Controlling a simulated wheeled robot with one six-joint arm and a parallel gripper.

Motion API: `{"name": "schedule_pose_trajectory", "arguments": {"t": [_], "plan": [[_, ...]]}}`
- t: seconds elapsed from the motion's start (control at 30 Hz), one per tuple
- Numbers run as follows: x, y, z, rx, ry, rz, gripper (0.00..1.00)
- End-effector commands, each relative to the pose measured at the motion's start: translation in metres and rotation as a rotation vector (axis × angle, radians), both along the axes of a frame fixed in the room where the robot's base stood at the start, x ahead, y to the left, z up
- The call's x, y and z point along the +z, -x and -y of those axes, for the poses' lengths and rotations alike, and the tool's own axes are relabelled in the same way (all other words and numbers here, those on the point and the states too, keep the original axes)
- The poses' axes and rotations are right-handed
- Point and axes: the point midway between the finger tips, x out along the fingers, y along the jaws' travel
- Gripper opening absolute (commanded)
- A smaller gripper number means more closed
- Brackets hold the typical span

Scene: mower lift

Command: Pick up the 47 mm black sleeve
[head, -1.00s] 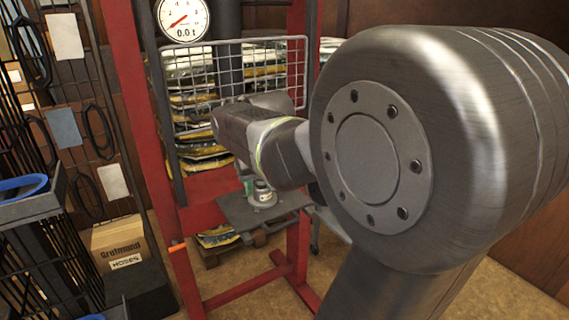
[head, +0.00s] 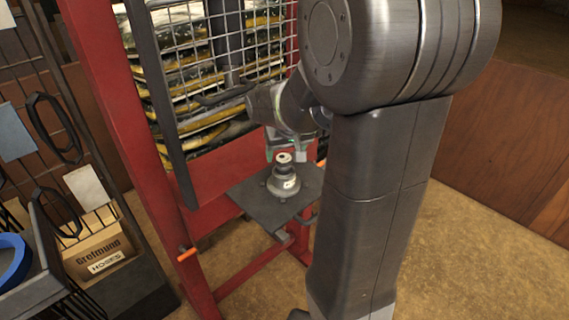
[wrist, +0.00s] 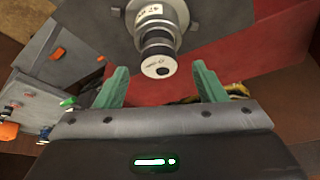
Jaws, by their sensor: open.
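A grey metal hub (head: 284,185) with a small label stands on a dark plate (head: 247,194) in the red press frame. A short dark cylinder with a pale end face, apparently the black sleeve (head: 284,160), stands upright on top of it. In the wrist view, the label on the hub (wrist: 152,12) seems to begin with 47, and the dark sleeve (wrist: 158,50) points toward me. My gripper (wrist: 160,69) is open, with one green finger on each side of the sleeve's near end and visible gaps. In the head view my arm hides part of the gripper.
The red press frame (head: 125,130) and a wire mesh guard (head: 215,50) stand close to my arm. An orange-tipped lever (head: 187,254) sticks out at the left. A cardboard box (head: 100,250) and a tray with a blue ring (head: 14,262) are further left. Floor is clear at right.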

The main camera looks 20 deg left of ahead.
Motion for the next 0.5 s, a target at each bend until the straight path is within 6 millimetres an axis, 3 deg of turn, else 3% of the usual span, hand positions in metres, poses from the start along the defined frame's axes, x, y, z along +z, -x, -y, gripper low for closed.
{"name": "schedule_pose_trajectory", "arguments": {"t": [0.2, 0.5], "plan": [[-0.027, -0.01, -0.006, 0.0, 0.003, -0.004, 0.64], [-0.037, -0.013, -0.009, 0.0, 0.001, -0.001, 0.64]]}}
